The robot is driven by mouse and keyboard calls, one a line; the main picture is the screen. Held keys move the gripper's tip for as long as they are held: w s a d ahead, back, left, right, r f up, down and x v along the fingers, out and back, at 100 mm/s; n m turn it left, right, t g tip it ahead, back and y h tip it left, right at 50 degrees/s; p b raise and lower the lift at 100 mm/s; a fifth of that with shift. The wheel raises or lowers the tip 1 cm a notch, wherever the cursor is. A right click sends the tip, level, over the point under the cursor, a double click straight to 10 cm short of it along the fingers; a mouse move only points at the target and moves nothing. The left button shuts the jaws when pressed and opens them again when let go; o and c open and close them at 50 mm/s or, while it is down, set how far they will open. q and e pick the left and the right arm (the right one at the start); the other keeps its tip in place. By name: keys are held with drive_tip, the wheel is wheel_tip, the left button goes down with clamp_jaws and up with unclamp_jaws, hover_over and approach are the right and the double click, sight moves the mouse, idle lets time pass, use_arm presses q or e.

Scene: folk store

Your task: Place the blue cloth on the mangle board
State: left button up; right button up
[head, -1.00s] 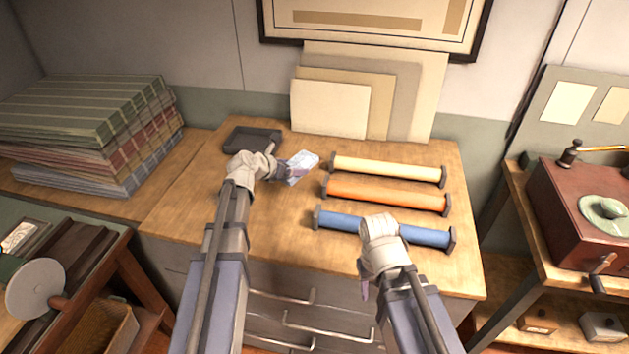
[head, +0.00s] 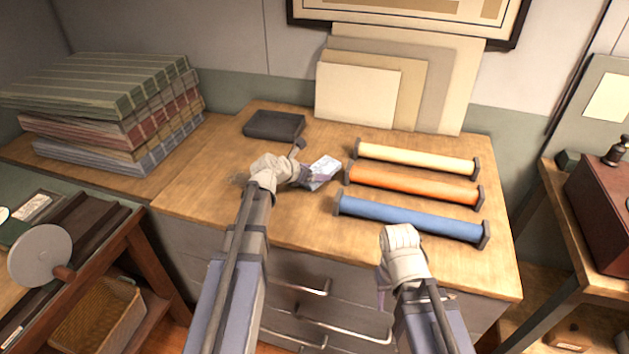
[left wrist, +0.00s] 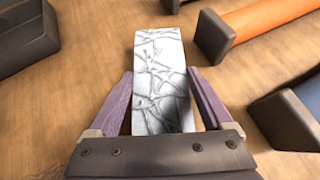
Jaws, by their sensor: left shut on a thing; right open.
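My left gripper (head: 317,180) is shut on a pale block with a grey crackled pattern (head: 325,166); it sits between the two purple fingers in the left wrist view (left wrist: 162,85). The block is over the wooden counter top, just left of the rolls. A blue roll with dark end caps (head: 410,216) lies nearest the counter's front edge and looks like the blue cloth. My right gripper (head: 382,300) is in front of that roll, by the counter edge, its fingers mostly hidden by its wrist. I cannot tell which thing is the mangle board.
An orange roll (head: 415,184) and a cream roll (head: 418,159) lie behind the blue one. A dark tray-like box (head: 274,125) stands at the back left. Folded striped cloths (head: 110,100) are stacked further left. Bare counter (head: 200,180) lies left of my left arm.

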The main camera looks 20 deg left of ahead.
use_arm(q)
drive_tip(key=shift+f, duration=0.6)
drive_tip(key=shift+r, duration=0.15)
use_arm(e)
drive_tip(key=shift+f, duration=0.5)
drive_tip(key=shift+f, duration=0.1)
use_arm(q)
drive_tip(key=o, duration=1.2)
drive_tip(key=shift+c, duration=0.2)
drive_tip(key=p+v, duration=0.6)
drive_tip(key=v, duration=0.4)
drive_tip(key=shift+r, duration=0.25)
drive_tip(key=shift+p+v, duration=0.4)
drive_tip(key=shift+v, duration=0.5)
use_arm(e)
wheel_tip(320, 180, up, 7)
